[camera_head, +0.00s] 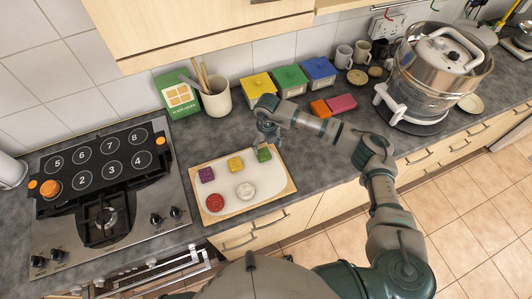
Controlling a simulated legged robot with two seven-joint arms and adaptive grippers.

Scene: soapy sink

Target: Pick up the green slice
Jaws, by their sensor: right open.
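The green slice (264,154) is a small green block near the top right corner of a white cutting board with a wooden rim (285,189). My right gripper (267,142) reaches in from the right and is open just above and behind the green slice, with its fingers pointing down. I cannot tell whether the fingers touch the slice. My left gripper does not show.
The board also bears a yellow block (235,164), a purple block (206,174), a red round piece (215,202) and a white round piece (245,190). Yellow, green and blue boxes stand behind my gripper. A hob (115,215) is at left, a large pot (430,80) at right.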

